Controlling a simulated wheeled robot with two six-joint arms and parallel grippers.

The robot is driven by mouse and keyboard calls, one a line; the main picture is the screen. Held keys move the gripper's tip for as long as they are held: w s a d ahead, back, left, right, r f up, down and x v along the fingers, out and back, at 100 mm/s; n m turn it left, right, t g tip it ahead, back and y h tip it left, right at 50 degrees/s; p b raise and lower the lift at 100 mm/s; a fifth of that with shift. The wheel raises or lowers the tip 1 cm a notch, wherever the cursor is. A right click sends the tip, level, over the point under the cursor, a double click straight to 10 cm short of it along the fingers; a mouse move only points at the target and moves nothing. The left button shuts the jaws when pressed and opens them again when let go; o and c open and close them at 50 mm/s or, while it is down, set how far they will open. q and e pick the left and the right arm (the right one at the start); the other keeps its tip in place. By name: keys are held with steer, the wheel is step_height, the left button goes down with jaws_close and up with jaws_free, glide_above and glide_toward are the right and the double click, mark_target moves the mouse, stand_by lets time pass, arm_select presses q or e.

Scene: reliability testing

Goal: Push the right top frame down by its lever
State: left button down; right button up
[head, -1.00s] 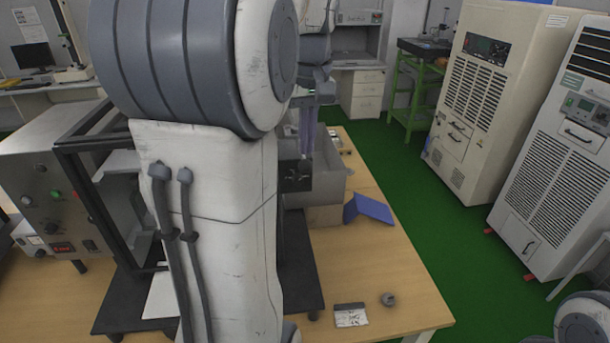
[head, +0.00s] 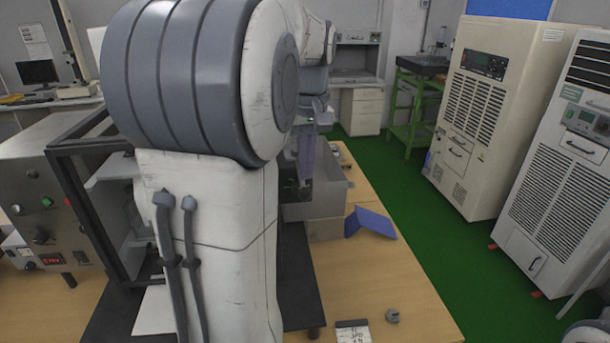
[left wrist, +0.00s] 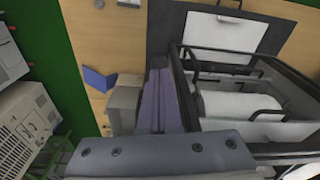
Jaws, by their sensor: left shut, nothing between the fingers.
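A black open frame (head: 72,190) stands on the table at the left in the head view, partly hidden behind my left arm. The left wrist view shows dark frame bars (left wrist: 182,92) around a white cylinder (left wrist: 235,106). I cannot tell for sure which part is the right top frame, and its lever is not clearly visible. My left gripper (head: 307,172) hangs over the grey box area, its purple fingers shut and empty. In the left wrist view its fingers (left wrist: 160,75) lie side by side, just left of the frame bars. Contact cannot be told. My right gripper is out of view.
A grey metal box (head: 325,198) and a blue folded piece (head: 370,222) stand on the wooden table. The table's right side is mostly clear. Tall cabinets (head: 492,110) stand beyond the green floor.

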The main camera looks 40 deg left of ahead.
arm_select(q)
steer(key=d, duration=0.1)
steer(key=s+d+r, duration=0.1)
steer(key=shift+s+d+r, duration=0.1)
steer(key=shift+s+d, duration=0.2)
steer(key=shift+d, duration=0.05)
step_height(320, 180, up, 10)
steer(key=shift+s+d+r, duration=0.2)
steer(key=shift+s+d, duration=0.05)
steer(key=shift+d, duration=0.15)
stand_by(0.6)
steer(key=s+d+f+m+h, duration=0.1)
steer(key=d+f+m, duration=0.4)
steer(key=d+f, duration=0.4)
steer(key=d+f+m, duration=0.6)
steer(key=d, duration=0.5)
steer(key=s+d+f+m+h+b, duration=0.1)
steer(key=s+d+f+m, duration=0.7)
steer(key=s+f, duration=0.4)
steer(key=shift+s+f+g, duration=0.3)
steer(key=shift+s+f, duration=0.05)
steer(key=shift+s, duration=0.45)
